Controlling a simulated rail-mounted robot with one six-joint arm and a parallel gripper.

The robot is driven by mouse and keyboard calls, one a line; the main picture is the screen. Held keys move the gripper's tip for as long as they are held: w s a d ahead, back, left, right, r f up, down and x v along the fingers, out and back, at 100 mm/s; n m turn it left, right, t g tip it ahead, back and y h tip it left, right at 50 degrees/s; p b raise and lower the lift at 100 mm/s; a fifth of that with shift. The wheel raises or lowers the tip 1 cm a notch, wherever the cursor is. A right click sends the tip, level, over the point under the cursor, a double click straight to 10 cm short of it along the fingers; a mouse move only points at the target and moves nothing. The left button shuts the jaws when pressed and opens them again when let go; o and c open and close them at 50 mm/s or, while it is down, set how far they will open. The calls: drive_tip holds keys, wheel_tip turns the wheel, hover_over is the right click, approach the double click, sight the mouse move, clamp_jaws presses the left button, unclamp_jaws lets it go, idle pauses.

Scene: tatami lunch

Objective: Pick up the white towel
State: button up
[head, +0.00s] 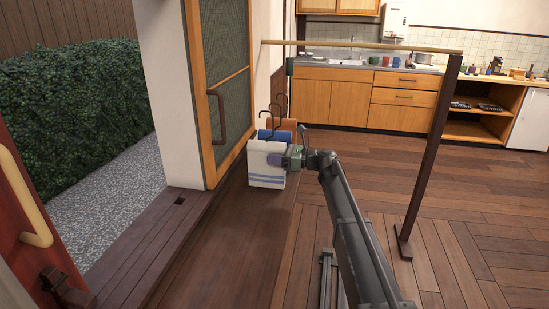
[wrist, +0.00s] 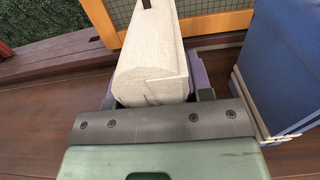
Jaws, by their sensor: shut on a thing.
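The white towel (head: 266,168) hangs folded, with blue stripes near its lower edge, at the near end of a short row of towels. In the wrist view the white towel (wrist: 150,58) fills the space between the jaws. My gripper (head: 292,160) reaches it from the right in the head view. In the wrist view my gripper (wrist: 152,92) is shut on the towel, one purple finger on each side. Black hooks (head: 272,112) rise above the row of towels.
A blue towel (wrist: 284,65) hangs close to the right of my gripper; an orange towel (head: 287,124) is behind. A wooden screen door (head: 229,80) stands close on the left. A horizontal pole (head: 370,46) on a dark post (head: 431,150) stands to the right. Wooden floor lies open beyond.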

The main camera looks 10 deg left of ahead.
wheel_tip(320, 180, up, 18)
drive_tip(key=p, duration=1.7)
drive_tip(key=shift+r, duration=0.15)
